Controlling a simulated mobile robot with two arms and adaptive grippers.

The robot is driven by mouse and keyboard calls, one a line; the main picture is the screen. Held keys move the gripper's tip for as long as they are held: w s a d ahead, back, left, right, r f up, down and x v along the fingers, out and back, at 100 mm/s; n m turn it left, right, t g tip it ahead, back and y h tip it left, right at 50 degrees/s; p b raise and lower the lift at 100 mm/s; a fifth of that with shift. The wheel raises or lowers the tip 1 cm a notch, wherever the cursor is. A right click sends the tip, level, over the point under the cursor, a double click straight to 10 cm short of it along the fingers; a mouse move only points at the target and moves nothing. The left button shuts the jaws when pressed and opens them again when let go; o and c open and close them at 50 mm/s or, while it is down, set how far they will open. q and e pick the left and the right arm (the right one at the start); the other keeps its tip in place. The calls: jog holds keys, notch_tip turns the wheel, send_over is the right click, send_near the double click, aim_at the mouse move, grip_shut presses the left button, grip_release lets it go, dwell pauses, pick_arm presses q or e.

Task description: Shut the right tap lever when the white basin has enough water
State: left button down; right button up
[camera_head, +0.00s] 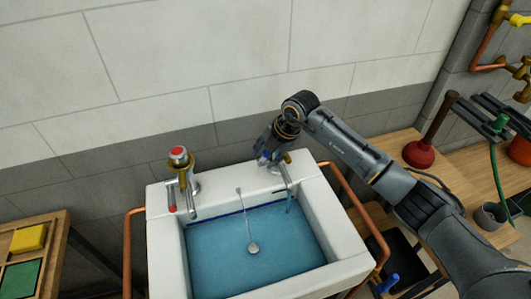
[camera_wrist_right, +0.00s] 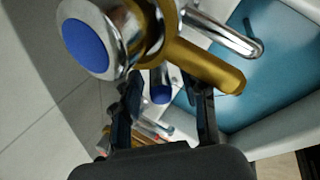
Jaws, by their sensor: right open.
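The white basin (camera_head: 160,255) holds blue water (camera_head: 215,260), whose surface lies close to a dark blue line on the inner back wall. The right tap (camera_head: 284,172) is partly hidden by my right gripper (camera_head: 268,152), and a thin blue stream seems to fall from its spout. In the wrist view the tap shows a blue cap (camera_wrist_right: 85,48), a brass body and a chrome spout (camera_wrist_right: 225,32). Its lever's blue tip (camera_wrist_right: 160,93) appears between the open fingers of my right gripper (camera_wrist_right: 168,98); contact cannot be told. My left gripper is out of view.
The left tap (camera_head: 190,185) has a red cap and red-tipped lever. A chained plug (camera_head: 253,248) shows in the basin. Copper pipes flank the basin. A red plunger (camera_head: 419,153) and grey mug (camera_head: 490,215) stand on the right bench. A wooden tray (camera_head: 62,228) is at left.

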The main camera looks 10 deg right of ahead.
jog(key=shift+f, duration=0.2)
grip_shut()
